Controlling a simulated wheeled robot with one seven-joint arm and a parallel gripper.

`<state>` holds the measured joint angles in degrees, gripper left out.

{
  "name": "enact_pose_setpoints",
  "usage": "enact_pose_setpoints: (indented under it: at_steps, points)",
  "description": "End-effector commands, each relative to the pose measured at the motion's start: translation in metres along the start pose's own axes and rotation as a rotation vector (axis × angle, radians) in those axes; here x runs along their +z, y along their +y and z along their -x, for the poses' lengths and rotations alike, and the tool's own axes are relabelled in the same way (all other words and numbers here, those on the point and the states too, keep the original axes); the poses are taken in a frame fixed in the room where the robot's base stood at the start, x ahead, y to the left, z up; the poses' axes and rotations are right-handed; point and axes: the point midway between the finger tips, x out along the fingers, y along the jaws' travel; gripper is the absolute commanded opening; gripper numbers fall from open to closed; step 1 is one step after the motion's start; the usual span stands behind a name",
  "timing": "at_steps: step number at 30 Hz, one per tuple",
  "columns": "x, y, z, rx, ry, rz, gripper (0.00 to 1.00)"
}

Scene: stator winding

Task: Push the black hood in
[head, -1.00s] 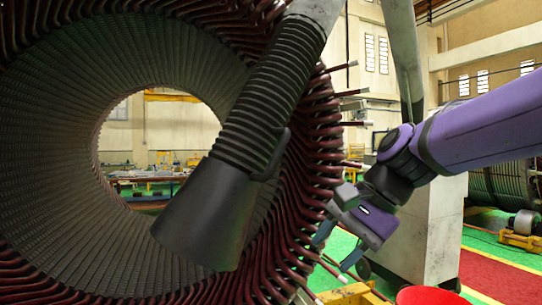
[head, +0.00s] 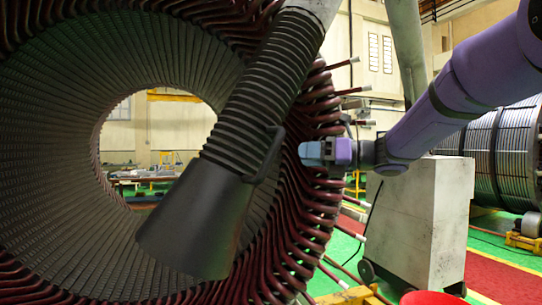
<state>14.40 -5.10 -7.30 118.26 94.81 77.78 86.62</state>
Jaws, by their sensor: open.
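The black hood (head: 198,217) hangs tilted on a ribbed black hose (head: 262,88) in front of the stator's round opening. Its wide mouth points down and left. A black handle (head: 269,155) sticks out on the hood's right side. My gripper (head: 303,152) is to the right of the handle, at about its height, pointing left and apart from it in the picture. It is seen from the side, and nothing shows between its fingers.
The large stator (head: 50,170) with dark red winding ends (head: 312,200) fills the left and middle. A pale wheeled cabinet (head: 420,225) stands below my arm. A red bucket (head: 432,298) and a yellow frame (head: 350,296) are at the bottom.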

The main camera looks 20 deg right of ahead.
Motion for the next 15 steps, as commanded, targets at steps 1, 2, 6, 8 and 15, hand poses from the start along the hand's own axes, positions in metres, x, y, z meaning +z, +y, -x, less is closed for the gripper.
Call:
enact_pose_setpoints:
  at_steps: [1, 2, 6, 8, 15]
  points:
    - [-0.001, 0.001, -0.008, 0.002, 0.002, 0.001, 0.48]
    - [-0.001, 0.001, -0.013, 0.003, 0.003, 0.001, 0.48]
    - [-0.001, 0.001, -0.039, 0.002, 0.003, 0.003, 0.48]
    - [-0.001, 0.001, -0.050, 0.003, 0.004, 0.002, 0.48]
    - [-0.001, 0.000, -0.082, 0.001, 0.003, 0.003, 0.48]
